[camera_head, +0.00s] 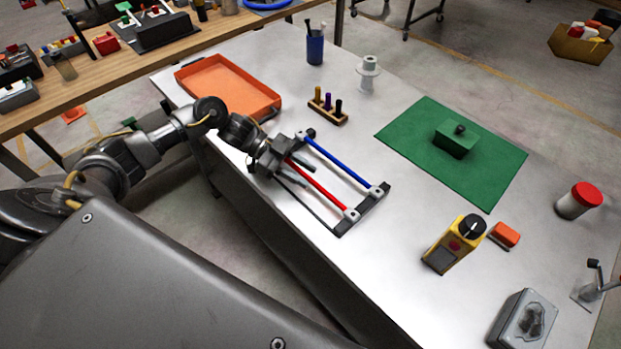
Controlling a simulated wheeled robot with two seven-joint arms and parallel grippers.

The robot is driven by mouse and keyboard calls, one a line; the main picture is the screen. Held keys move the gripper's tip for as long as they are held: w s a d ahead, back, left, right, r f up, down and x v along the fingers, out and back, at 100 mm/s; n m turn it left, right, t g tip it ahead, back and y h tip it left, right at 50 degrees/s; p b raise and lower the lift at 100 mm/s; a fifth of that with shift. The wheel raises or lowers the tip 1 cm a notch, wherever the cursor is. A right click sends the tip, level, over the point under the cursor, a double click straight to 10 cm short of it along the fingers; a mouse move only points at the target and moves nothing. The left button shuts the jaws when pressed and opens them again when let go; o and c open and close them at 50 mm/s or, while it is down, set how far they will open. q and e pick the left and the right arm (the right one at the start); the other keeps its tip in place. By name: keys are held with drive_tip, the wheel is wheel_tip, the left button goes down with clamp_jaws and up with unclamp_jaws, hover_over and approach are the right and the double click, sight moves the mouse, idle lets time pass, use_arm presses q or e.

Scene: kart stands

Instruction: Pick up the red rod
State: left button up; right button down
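The red rod (322,189) lies in a dark rack (344,231) near the left edge of the grey table, with its near end in a pale holder. A blue rod (342,163) lies parallel to it in the same rack, to the right. My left gripper (302,178) is at the far end of the red rod, low over the rack. Its two fingers look apart, and part of the rod's far end is hidden by the gripper. I cannot tell whether a finger touches the rod. My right gripper is out of view.
An orange tray (229,111) and a peg block (328,118) stand beyond the rack. A green mat (485,182) bears a green box (455,142). A yellow device (443,257) and an orange block (504,235) are at the right. The table between rack and mat is clear.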

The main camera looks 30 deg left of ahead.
use_arm(q)
drive_tip(key=c, duration=0.7)
clamp_jaws()
drive_tip(key=shift+r, duration=0.25)
wheel_tip(320, 180, up, 2)
drive_tip(key=shift+r+b, duration=0.15)
drive_tip(key=shift+b, duration=0.5)
drive_tip(key=s+d+r, duration=0.2)
drive_tip(key=s+r, duration=0.8)
drive_tip(key=s, duration=0.3)
drive_tip(key=shift+s+d+r+b, duration=0.15)
drive_tip(key=shift+s+d+b, duration=0.2)
drive_tip(key=shift+d+b, duration=0.1)
